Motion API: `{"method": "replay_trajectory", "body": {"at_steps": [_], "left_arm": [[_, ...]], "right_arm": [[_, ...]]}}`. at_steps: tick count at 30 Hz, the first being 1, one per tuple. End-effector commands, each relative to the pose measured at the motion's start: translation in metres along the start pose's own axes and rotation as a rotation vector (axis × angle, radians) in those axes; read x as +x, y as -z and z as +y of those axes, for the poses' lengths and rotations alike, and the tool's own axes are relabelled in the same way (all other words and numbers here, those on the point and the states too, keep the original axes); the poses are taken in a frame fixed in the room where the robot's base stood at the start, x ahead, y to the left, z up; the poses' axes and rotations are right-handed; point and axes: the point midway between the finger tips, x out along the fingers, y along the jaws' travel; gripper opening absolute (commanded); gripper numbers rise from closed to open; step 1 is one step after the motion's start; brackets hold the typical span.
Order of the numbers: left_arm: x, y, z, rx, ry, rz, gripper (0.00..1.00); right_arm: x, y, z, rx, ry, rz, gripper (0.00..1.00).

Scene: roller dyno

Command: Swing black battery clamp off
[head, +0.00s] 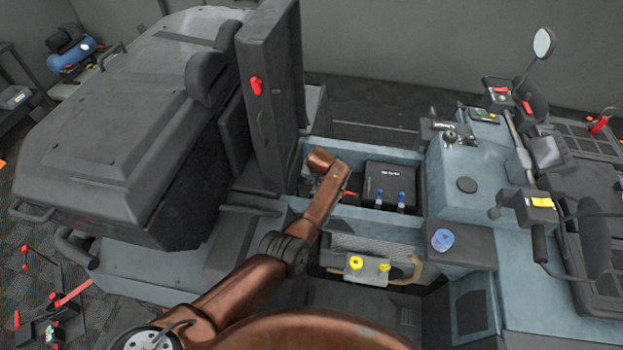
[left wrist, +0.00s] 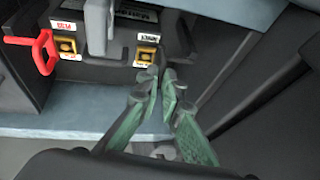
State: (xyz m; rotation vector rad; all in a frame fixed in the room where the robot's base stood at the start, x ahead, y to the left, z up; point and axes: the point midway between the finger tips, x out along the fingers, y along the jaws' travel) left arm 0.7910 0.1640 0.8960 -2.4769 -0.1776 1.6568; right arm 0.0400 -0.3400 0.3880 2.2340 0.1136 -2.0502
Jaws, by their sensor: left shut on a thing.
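The battery shows in the left wrist view, with two brass terminals beside printed labels. The red clamp (left wrist: 44,52) is at the left terminal (left wrist: 66,46). The right terminal (left wrist: 146,52) is bare on top in this view. My left gripper (left wrist: 161,92) has its green fingers just in front of the right terminal, closed on the black battery clamp (left wrist: 163,60), which is dark and mostly hidden between the fingertips. In the head view, my left gripper (head: 322,182) reaches down into the open bay, largely covered by my arm. My right gripper is not in view.
A black box (head: 390,182) with two blue-topped parts stands right of my gripper in the bay. A raised dark panel (head: 272,90) stands at the left. A tank with yellow caps (head: 356,263) lies in front. The bay's blue rim (left wrist: 60,125) runs below the battery.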

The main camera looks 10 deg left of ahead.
Motion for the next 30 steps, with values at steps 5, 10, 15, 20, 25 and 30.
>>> {"method": "replay_trajectory", "body": {"at_steps": [5,10,15,20,25,30], "left_arm": [[0.000,-0.001,-0.001,-0.001,0.000,-0.002,0.00],[-0.005,0.001,-0.007,-0.020,-0.041,-0.005,0.00],[-0.011,0.003,-0.016,-0.059,-0.132,-0.006,0.00],[-0.011,0.003,-0.021,-0.087,-0.204,-0.006,0.00],[-0.009,0.003,-0.021,-0.095,-0.228,-0.005,0.00],[-0.008,0.002,-0.020,-0.095,-0.228,-0.005,0.00]], "right_arm": [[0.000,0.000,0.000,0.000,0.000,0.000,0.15],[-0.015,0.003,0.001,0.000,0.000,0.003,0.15],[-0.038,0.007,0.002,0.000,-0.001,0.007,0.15],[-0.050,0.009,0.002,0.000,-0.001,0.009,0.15],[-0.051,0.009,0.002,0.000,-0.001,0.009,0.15],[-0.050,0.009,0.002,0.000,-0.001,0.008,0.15]]}}
